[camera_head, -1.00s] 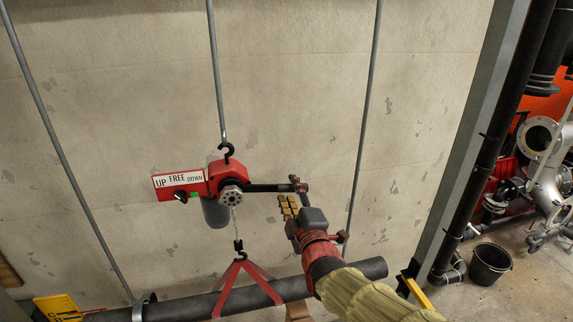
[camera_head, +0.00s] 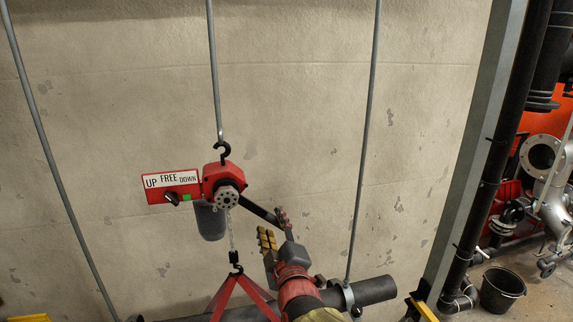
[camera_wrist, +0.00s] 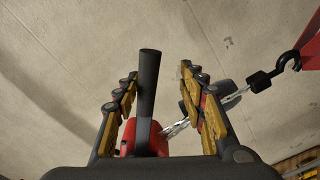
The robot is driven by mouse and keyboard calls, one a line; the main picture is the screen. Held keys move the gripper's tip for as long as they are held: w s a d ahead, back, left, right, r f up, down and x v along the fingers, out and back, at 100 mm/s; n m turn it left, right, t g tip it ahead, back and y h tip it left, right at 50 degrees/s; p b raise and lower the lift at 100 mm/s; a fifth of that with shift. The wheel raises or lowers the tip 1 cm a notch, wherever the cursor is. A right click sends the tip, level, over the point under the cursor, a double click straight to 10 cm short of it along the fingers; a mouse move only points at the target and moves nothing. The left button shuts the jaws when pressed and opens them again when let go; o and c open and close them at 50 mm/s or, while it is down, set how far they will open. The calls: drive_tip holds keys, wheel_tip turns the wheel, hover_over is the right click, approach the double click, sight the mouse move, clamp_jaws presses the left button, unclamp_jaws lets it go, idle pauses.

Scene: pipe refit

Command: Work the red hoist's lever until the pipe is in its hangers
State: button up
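The red hoist (camera_head: 222,184) hangs by a hook on a rod, with an UP/FREE/DOWN plate (camera_head: 172,181) and a black knob (camera_head: 172,198) at left. Its dark lever (camera_head: 262,212) slopes down right; its end stands between my gripper's fingers in the wrist view (camera_wrist: 148,95). My gripper (camera_head: 275,228) is open around it, with a gap on the right side. The chain holds a red spreader (camera_head: 232,290) at the dark pipe (camera_head: 372,290). A grey hanger (camera_head: 347,296) is at the pipe on the right rod; I cannot tell whether the pipe is seated. The left hanger is mostly cut off.
A steel column (camera_head: 480,150) and black vertical piping (camera_head: 490,180) stand at right. A black bucket (camera_head: 502,288) is on the floor there. A yellow bracket (camera_head: 424,308) is near the pipe's right end. The wall behind the hoist is bare.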

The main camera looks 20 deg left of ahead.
drive_tip(key=shift+s+a+f+m+b, duration=0.3)
drive_tip(key=shift+s+a+f+b, duration=0.05)
drive_tip(key=shift+a+f, duration=0.25)
drive_tip(key=shift+w+d+r+n+p, duration=0.15)
drive_tip(key=shift+w+d+r+n, duration=0.2)
drive_tip(key=shift+d+r, duration=0.3)
drive_tip(key=shift+w+d+r+n+p, duration=0.15)
drive_tip(key=shift+w+d+r+n, duration=0.3)
drive_tip(key=shift+r, duration=0.3)
drive_tip(key=shift+d+r, duration=0.1)
drive_tip(key=shift+r, duration=0.1)
drive_tip(key=shift+w+d+r+n+p, duration=0.3)
drive_tip(key=shift+d+r, duration=0.2)
drive_tip(key=shift+r, duration=0.3)
drive_tip(key=shift+w+d+r+n+p, duration=0.25)
drive_tip(key=shift+d+r, duration=0.2)
drive_tip(key=shift+r, duration=0.35)
